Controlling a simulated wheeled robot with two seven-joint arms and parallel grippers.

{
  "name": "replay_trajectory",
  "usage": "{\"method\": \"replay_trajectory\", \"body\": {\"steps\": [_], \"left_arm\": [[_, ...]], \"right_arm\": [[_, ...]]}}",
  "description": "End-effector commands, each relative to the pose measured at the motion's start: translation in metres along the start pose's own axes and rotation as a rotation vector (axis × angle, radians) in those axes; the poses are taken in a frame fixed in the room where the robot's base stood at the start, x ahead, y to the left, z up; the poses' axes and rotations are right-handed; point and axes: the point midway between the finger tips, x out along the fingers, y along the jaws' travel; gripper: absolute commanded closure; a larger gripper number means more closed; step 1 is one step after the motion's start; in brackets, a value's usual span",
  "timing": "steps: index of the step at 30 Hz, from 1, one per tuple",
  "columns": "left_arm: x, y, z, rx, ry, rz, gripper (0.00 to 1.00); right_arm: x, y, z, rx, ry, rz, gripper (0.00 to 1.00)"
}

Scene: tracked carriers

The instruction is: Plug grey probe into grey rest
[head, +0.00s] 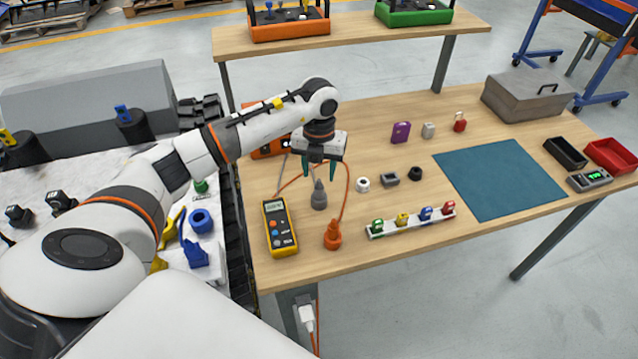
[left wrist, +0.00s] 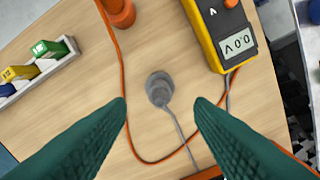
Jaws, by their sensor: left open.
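The grey probe (head: 319,197) stands upright on the wooden table, with a thin grey cable running from it. It also shows in the left wrist view (left wrist: 158,86), between and beyond the fingertips. A small grey block with a dark opening (head: 390,178), which looks like the grey rest, sits to its right on the table. My left gripper (head: 319,173) is open with green fingers, pointing down just above the probe. In the left wrist view the gripper (left wrist: 161,104) holds nothing. My right gripper is not in view.
A yellow multimeter (head: 280,228) stands left of the probe, and an orange probe (head: 333,236) in front. An orange cable (left wrist: 122,90) loops around the grey probe. A white ring (head: 362,184) and black ring (head: 415,173) flank the grey block. A white rack (head: 411,220) holds coloured pieces.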

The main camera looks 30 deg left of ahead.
Motion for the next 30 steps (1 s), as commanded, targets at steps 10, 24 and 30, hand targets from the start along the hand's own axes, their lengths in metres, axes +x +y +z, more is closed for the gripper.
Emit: {"method": "replay_trajectory", "body": {"steps": [10,24,30], "left_arm": [[-0.050,0.000,0.000,0.000,0.000,0.000,0.52],[-0.054,0.000,0.000,0.000,-0.001,0.000,0.52],[-0.054,0.000,0.000,0.000,-0.001,0.000,0.52]], "right_arm": [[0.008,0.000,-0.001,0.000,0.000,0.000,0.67],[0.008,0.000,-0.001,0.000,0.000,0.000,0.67],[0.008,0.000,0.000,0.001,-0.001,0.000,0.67]]}}
